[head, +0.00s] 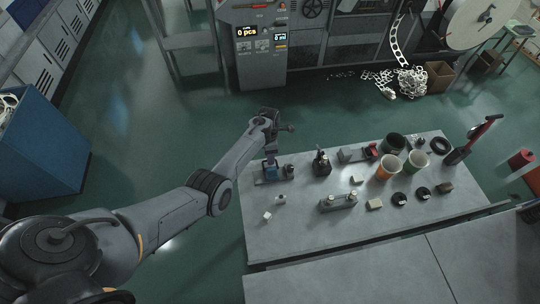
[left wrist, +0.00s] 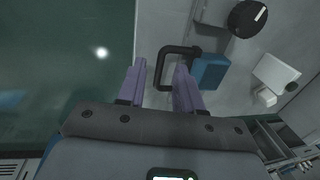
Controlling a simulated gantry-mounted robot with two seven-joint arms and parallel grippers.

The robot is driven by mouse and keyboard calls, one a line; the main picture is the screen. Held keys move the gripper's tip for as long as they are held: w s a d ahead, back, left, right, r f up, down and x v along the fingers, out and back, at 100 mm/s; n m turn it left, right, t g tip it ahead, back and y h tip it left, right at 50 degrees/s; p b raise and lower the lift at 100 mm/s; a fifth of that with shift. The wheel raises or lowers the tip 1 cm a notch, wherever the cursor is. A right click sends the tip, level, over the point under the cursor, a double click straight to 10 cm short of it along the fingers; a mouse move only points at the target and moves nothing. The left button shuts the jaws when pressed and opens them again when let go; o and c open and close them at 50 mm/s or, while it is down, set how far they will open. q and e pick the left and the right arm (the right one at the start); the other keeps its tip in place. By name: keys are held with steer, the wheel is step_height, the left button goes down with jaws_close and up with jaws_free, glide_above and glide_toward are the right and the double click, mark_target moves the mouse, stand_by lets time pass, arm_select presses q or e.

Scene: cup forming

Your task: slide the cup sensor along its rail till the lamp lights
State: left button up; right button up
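A small blue block (head: 270,173), which looks like the cup sensor, sits on a grey plate at the table's left back corner. In the left wrist view the blue block (left wrist: 211,71) has a dark U-shaped bracket (left wrist: 178,49) on its left side. My left gripper (head: 271,155) points down just above it. In the left wrist view my left gripper (left wrist: 160,66) is open, its two purple-grey fingers apart on either side of part of the bracket. Whether they touch it I cannot tell. I cannot make out a lit lamp or the rail's full length. My right gripper is out of view.
A dark round knob (head: 290,170) stands right of the block. The table (head: 300,235) also holds a black fixture (head: 321,164), a grey device (head: 338,201), an orange cup (head: 387,168) and a red-handled tool (head: 472,140). The front left of the table is mostly clear.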

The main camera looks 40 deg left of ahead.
arm_select(q)
step_height(320, 180, up, 10)
steer(key=w+a+p, duration=0.1)
steer(key=shift+a+r, duration=0.25)
stand_by(0.5)
